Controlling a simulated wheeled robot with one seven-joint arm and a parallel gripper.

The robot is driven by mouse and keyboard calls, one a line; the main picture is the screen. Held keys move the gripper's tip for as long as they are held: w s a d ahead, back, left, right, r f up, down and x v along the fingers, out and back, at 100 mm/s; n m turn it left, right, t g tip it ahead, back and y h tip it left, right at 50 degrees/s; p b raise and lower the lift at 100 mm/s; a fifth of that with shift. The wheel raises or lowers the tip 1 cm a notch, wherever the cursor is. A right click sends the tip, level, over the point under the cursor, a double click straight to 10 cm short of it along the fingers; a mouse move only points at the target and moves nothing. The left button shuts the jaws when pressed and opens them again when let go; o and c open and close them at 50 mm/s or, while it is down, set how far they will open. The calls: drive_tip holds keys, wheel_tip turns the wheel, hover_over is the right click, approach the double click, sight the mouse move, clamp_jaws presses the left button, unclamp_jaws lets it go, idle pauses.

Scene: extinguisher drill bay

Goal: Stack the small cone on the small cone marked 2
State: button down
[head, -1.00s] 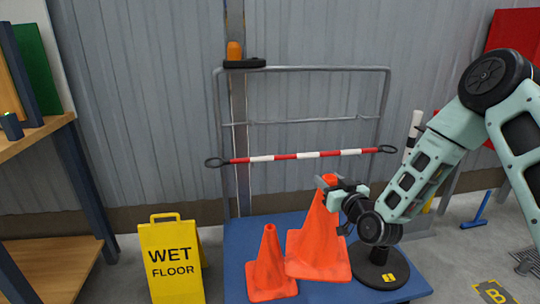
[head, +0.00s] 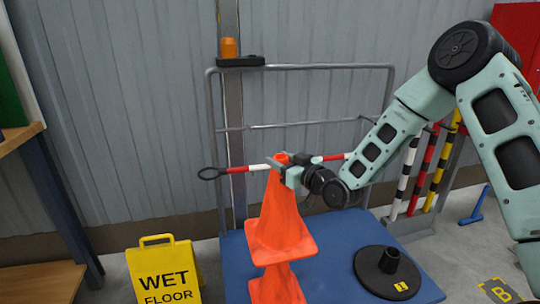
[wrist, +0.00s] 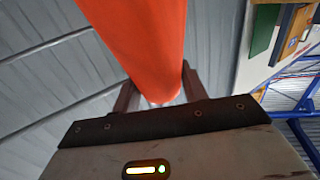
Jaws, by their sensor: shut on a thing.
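My gripper (head: 286,164) is shut on the top of an orange cone (head: 280,220) and holds it upright. In the wrist view my two fingers (wrist: 156,90) lie on either side of this held cone (wrist: 135,40). A second orange cone (head: 276,290) stands directly below it on the blue platform. The held cone's square base hides the lower cone's tip, so I cannot tell how far one sits over the other. No number 2 is readable on either cone.
A black round base with a short post and yellow tag (head: 388,270) stands on the blue platform (head: 340,225), right of the cones. A yellow wet floor sign (head: 165,272) stands left. A grey rail frame with a red-white bar (head: 240,168) rises behind.

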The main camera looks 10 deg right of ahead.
wheel_tip(320, 180, down, 18)
drive_tip(key=b, duration=1.2)
drive_tip(key=shift+w+r, duration=0.1)
idle(0.4)
idle(0.8)
wheel_tip(320, 180, down, 14)
drive_tip(key=b, duration=1)
drive_tip(key=shift+r, duration=0.15)
drive_tip(key=c, duration=0.7)
unclamp_jaws()
drive_tip(key=shift+r, duration=0.1)
idle(0.4)
